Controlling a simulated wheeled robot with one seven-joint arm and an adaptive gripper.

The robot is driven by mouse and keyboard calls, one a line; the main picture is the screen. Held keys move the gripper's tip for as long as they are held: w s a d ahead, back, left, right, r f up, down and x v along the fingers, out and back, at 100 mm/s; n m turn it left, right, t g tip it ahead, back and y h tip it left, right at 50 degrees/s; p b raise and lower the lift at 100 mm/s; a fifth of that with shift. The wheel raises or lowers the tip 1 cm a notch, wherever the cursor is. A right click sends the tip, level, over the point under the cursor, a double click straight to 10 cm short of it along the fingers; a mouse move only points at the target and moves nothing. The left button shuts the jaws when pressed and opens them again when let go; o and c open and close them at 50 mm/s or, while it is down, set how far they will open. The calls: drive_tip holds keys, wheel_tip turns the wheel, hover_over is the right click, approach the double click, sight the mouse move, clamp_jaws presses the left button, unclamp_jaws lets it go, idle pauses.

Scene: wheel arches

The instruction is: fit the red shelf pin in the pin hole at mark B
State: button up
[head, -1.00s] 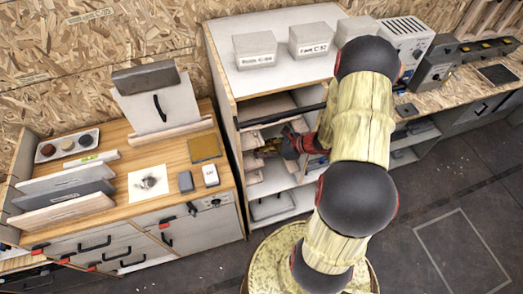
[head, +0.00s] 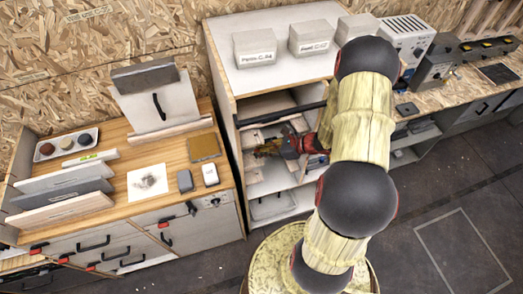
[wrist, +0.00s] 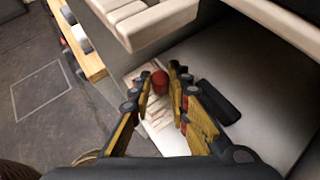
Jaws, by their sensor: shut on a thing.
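The red shelf pin (wrist: 160,82) shows in the wrist view as a small red cylinder between the yellow fingertips. My gripper (wrist: 166,80) is shut on it and holds it over a pale surface inside the cabinet. In the head view my gripper (head: 268,149) reaches into the open white cabinet (head: 216,62), below its top. The pin cannot be made out there. The pin hole and mark B cannot be picked out in either view.
In the wrist view, a pale slatted piece (wrist: 150,20) is close ahead of the fingers. A dark flat object (wrist: 219,101) lies right of them. In the head view, a dark bar (head: 282,117) crosses the cabinet opening. A wooden bench (head: 170,155) stands to the left.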

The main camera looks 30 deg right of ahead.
drive_tip(key=shift+f, duration=0.3)
drive_tip(key=o, duration=0.9)
drive_tip(key=v, duration=1.2)
